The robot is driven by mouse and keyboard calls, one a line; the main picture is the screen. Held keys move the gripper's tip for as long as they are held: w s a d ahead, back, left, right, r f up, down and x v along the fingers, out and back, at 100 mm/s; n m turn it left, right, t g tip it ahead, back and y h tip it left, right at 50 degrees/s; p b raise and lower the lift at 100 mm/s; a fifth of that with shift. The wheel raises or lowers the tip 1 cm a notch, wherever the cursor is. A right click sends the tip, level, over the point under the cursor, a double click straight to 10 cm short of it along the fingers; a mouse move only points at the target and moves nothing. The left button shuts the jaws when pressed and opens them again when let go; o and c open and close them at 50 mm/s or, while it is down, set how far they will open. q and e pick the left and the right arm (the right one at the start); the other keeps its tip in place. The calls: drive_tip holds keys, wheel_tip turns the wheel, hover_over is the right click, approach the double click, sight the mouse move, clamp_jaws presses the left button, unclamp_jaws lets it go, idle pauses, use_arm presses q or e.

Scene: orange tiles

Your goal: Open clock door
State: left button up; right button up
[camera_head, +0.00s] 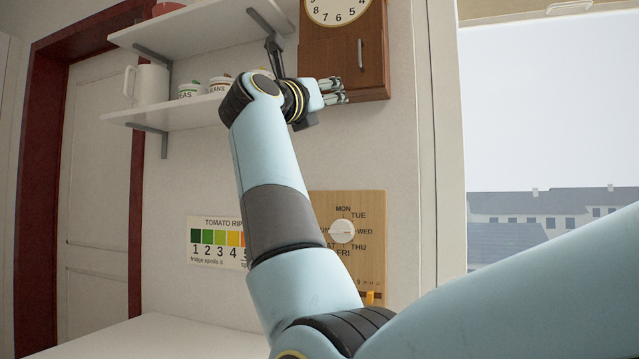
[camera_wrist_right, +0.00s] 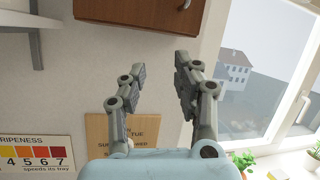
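The wooden wall clock (camera_head: 318,58) hangs at the top of the head view, its white face (camera_head: 337,8) cut off by the picture edge. Its brown front door looks shut, with a metal handle (camera_head: 360,53) low on the right side. My right gripper (camera_head: 336,91) is in front of the clock's lower edge, below and left of the handle. In the right wrist view, my right gripper (camera_wrist_right: 161,68) is open and empty. The clock's underside (camera_wrist_right: 130,9) and handle (camera_wrist_right: 184,5) show above the fingertips there. My left gripper is not in view.
Two white shelves (camera_head: 190,113) with a pitcher (camera_head: 150,86) and small jars are left of the clock. A window (camera_head: 540,120) is on the right. Below are a weekday dial board (camera_head: 376,215) and a ripeness chart (camera_head: 215,225). Plants (camera_wrist_right: 243,160) stand near the window.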

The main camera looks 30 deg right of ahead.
drive_tip(key=w+f+n+b, duration=0.1)
drive_tip(key=f+n, duration=0.1)
drive_tip(key=f, duration=0.5)
drive_tip(key=w+f+n, duration=0.2)
drive_tip(key=f, duration=0.6)
drive_tip(key=shift+w+d+f+n+t+y+b, duration=0.15)
drive_tip(key=shift+w+d+n+t+y+b, duration=0.15)
drive_tip(key=shift+d+t+y+b, duration=0.1)
